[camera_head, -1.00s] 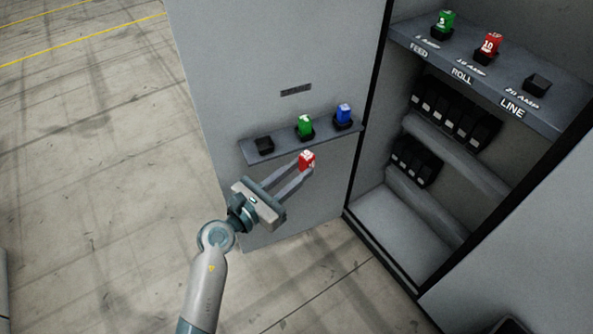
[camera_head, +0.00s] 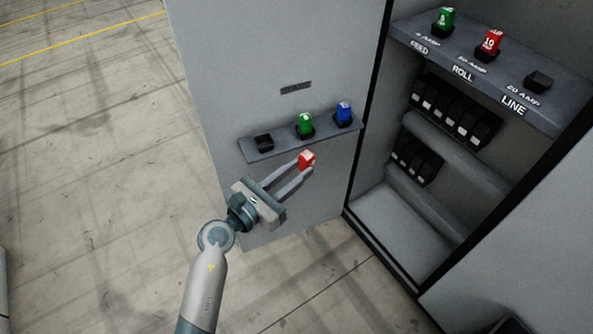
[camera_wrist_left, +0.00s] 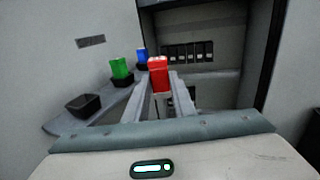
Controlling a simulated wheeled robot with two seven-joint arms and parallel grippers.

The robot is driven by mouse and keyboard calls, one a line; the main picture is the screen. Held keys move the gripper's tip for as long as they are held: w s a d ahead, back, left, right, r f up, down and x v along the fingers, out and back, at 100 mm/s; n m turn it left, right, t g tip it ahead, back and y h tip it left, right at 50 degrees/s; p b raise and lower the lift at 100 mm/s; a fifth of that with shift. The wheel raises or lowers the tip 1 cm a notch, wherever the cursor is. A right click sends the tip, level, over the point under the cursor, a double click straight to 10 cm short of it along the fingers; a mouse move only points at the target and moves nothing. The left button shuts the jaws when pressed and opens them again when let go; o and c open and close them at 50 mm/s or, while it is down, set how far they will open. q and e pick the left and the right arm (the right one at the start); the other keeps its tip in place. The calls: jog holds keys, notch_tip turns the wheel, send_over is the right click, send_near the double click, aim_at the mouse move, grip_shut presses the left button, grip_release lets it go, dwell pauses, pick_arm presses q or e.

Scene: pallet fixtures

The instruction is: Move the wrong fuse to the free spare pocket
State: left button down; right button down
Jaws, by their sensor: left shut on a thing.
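A red fuse (camera_head: 306,160) is held between the fingertips of my left gripper (camera_head: 304,168), in front of and a little below the spare shelf on the cabinet door. The fuse also shows upright in the left wrist view (camera_wrist_left: 158,75). The spare shelf (camera_head: 284,144) has an empty black pocket (camera_head: 263,142) at its left. A green fuse (camera_head: 305,121) and a blue fuse (camera_head: 344,112) sit in its other pockets. My right gripper is not in view.
Inside the cabinet, the upper panel (camera_head: 500,92) holds a green fuse (camera_head: 446,18) at FEED and a red fuse (camera_head: 491,43) at ROLL. The LINE socket (camera_head: 538,81) is empty. Black breakers (camera_head: 455,110) sit below. The floor left of the door is clear.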

pick_arm(q)
jog(key=shift+f, duration=0.3)
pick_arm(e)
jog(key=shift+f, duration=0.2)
pick_arm(q)
jog(key=c, duration=1.4)
grip_release()
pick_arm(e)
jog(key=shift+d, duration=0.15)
pick_arm(q)
jog(key=b+v, duration=0.4)
jog(key=v, duration=1.3)
jog(key=shift+a, duration=0.2)
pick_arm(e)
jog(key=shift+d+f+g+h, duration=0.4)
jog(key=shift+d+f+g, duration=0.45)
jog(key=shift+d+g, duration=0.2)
pick_arm(q)
jog(key=shift+s, duration=0.15)
